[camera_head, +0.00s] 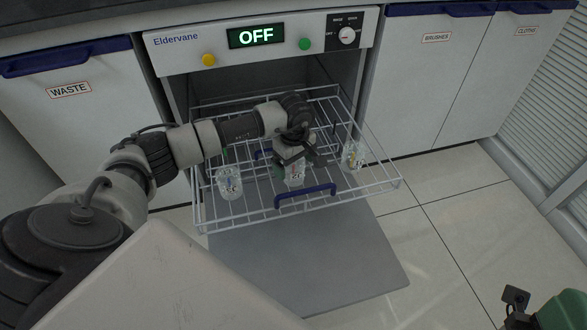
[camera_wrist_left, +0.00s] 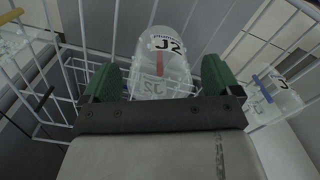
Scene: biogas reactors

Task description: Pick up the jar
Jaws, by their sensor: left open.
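A clear jar (camera_wrist_left: 162,48) marked J2 with a red stripe stands on the wire rack in the left wrist view. In the head view this middle jar (camera_head: 295,174) is partly hidden by my left gripper (camera_head: 297,158), which reaches down over it. In the left wrist view my left gripper (camera_wrist_left: 160,78) is open, with one green finger on each side of the jar. I cannot tell whether the fingers touch it. Two similar jars stand on the rack, one to the left (camera_head: 229,183) and one to the right (camera_head: 352,155).
The white wire rack (camera_head: 248,215) with a blue handle (camera_head: 305,196) is pulled out of the Eldervane machine (camera_head: 178,50), whose display reads OFF. Its grey door (camera_head: 310,265) lies open below. A green part at the bottom right corner is cut off. Floor to the right is clear.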

